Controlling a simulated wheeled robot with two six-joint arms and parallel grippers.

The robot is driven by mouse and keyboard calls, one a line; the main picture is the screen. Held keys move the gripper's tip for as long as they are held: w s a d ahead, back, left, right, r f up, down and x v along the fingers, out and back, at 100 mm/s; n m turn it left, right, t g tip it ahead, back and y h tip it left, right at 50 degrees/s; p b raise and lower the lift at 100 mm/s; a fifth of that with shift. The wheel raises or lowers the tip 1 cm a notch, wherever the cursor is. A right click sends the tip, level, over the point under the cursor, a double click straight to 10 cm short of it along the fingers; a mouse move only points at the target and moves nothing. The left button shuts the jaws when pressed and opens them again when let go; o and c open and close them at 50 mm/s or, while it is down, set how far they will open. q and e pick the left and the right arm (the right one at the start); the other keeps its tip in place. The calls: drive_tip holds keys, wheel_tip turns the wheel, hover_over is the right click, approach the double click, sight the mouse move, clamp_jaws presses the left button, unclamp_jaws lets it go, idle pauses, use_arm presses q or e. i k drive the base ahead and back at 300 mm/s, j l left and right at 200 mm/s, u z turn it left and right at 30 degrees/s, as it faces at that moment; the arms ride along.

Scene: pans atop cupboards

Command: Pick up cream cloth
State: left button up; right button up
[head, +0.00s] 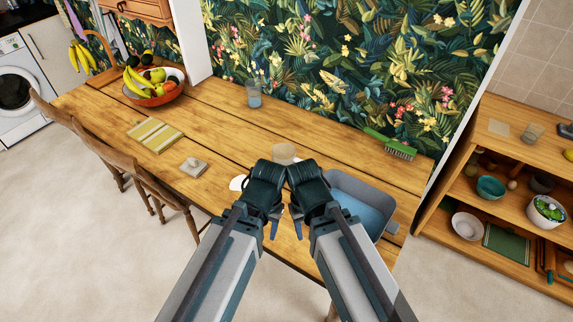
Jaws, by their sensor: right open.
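A small flat cream cloth (499,128) appears to lie on top of the wooden cupboard at the right, left of a glass. My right gripper (298,226) is open and points down over the table, well left of that cloth and apart from it. My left gripper (273,229) is close beside it, also pointing down; its jaws are too small and dark to read. My wrists hide part of the table beneath them.
The wooden table (225,125) holds a grey basin with blue water (366,204), a green brush (390,144), a glass (254,95), a striped yellow cloth (155,134) and a fruit bowl (168,96). Chairs (165,190) line its near side. The floor at lower left is clear.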

sight(195, 167)
drive_tip(key=z, duration=0.5)
drive_tip(key=j+z, duration=0.4)
drive_tip(key=k+j+z, duration=0.1)
drive_tip(key=j+z, duration=0.3)
drive_tip(key=j, duration=0.2)
drive_tip(key=k+j, duration=0.1)
drive_tip(key=j, duration=0.35)
drive_tip(key=k+j+z, duration=0.1)
drive_tip(key=j, duration=0.3)
drive_tip(key=k+j, duration=0.1)
drive_tip(key=j, duration=0.35)
drive_tip(key=k+j+z, duration=0.15)
drive_tip(key=j, duration=0.7)
drive_tip(key=k+j+z, duration=0.1)
drive_tip(key=j, duration=0.3)
drive_tip(key=k, duration=0.1)
